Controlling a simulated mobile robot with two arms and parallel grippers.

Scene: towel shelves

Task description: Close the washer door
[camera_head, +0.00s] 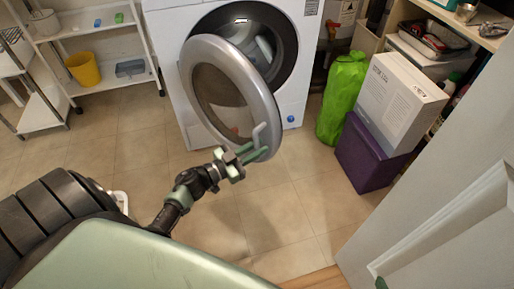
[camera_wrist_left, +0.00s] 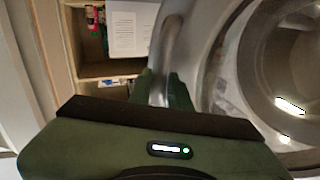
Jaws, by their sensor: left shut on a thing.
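The white washer (camera_head: 165,45) stands at the top centre of the head view. Its round washer door (camera_head: 264,103), with a grey rim and dark glass, is swung open in front of the drum opening. My left gripper (camera_head: 256,152) is shut on the door handle (camera_head: 258,132) at the door's lower right edge. In the left wrist view, the left gripper's green fingers (camera_wrist_left: 165,93) stand around the grey handle (camera_wrist_left: 165,60), beside the door (camera_wrist_left: 208,50). The fingers hide part of the handle.
A white rack (camera_head: 105,88) with a yellow bucket (camera_head: 83,69) stands left of the washer. To the right are a green bag (camera_head: 342,95), a purple box (camera_head: 368,158) and a white box (camera_head: 398,100). A white panel (camera_head: 445,215) fills the lower right. Tiled floor before the washer is clear.

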